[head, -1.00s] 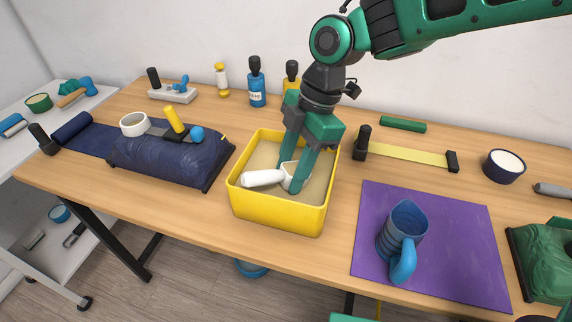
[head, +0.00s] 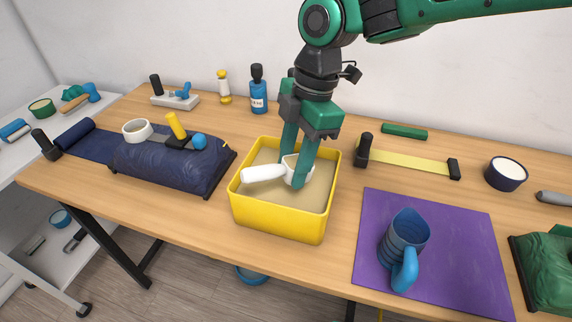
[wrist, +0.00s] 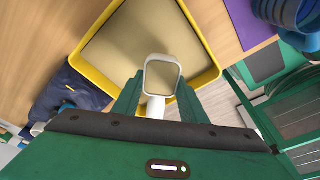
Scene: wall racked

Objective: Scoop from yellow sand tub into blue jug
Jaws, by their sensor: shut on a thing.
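The yellow tub (head: 276,219) stands on the table with a flat layer of tan sand (head: 317,195) in it. My gripper (head: 295,180) is shut on a white scoop (head: 264,174), inside the tub's rim, close over the sand. The scoop's handle points left in the head view. In the wrist view the scoop (wrist: 161,78) shows a sand-coloured inside, and I cannot tell whether it holds sand. The tub's rim (wrist: 200,38) surrounds it there. The blue jug (head: 405,236) stands upright on a purple mat (head: 460,240) to the right, its handle toward the front.
Left of the tub lies a dark blue bag (head: 170,165) with tools and a white ring on it. A yellow strip (head: 410,158) with black ends lies behind the mat. A green bag (head: 545,270) is at the right edge. Bare table separates tub and mat.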

